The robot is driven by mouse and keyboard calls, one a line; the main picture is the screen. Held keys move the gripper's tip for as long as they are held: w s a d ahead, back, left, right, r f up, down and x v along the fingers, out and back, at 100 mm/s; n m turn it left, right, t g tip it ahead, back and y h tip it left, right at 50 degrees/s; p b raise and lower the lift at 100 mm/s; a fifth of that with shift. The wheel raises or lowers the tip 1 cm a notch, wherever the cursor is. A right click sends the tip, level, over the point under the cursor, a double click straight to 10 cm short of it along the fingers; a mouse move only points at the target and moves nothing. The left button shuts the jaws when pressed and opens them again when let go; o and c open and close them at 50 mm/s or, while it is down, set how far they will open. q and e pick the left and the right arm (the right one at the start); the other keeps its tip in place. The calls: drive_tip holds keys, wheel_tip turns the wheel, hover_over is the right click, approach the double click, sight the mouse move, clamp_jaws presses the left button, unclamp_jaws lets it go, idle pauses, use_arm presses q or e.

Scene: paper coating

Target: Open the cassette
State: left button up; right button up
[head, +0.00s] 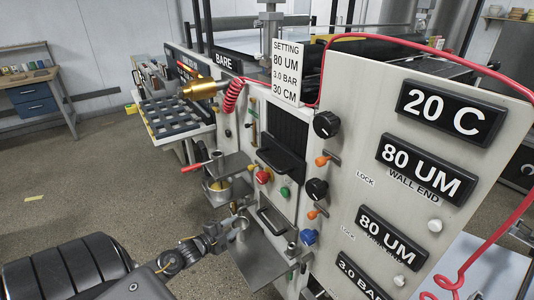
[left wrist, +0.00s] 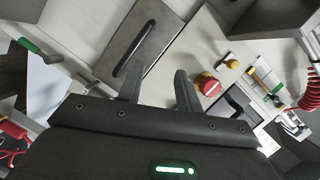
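A grey metal panel with a dark bar handle (head: 271,221), apparently the cassette front, sits low on the machine face, below the red and green buttons. In the left wrist view the same kind of panel (left wrist: 153,38) and its dark handle (left wrist: 133,48) lie just beyond my fingertips. The panel looks shut flush with the face. My left gripper (head: 236,229) is in front of and to the left of the handle. In the left wrist view my left gripper (left wrist: 158,82) has its two fingers apart with nothing between them. My right gripper is not in view.
A red button (head: 262,177) and a green button (head: 284,192) sit above the panel. A steel shelf (head: 262,268) juts out below. A dark slot with a black handle (head: 283,160) is higher up. A red hose (head: 508,84) hangs at right. The floor at left is open.

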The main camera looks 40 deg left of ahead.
use_arm(q)
drive_tip(key=w+d+r+m+t+h+p, duration=0.1)
drive_tip(key=w+r+m, duration=0.1)
drive_tip(key=r, duration=0.6)
drive_tip(key=w+r+m+t+h, duration=0.1)
drive_tip(key=r+m+t+h, duration=0.15)
drive_tip(key=r, duration=0.55)
drive_tip(key=m+h, duration=0.2)
drive_tip(key=m, duration=0.2)
approach(266, 160)
drive_tip(key=shift+n, duration=0.25)
drive_tip(key=p+x, duration=0.1)
drive_tip(key=x, duration=0.2)
drive_tip(key=p+x, duration=0.1)
drive_tip(key=x, duration=0.2)
drive_tip(key=p+x, duration=0.2)
drive_tip(key=x, duration=0.1)
drive_tip(key=shift+w+d+f, duration=0.2)
drive_tip(key=shift+w+f, duration=0.05)
drive_tip(key=shift+w, duration=0.15)
drive_tip(key=shift+w+d, duration=0.1)
drive_tip(key=shift+w, duration=0.25)
clamp_jaws()
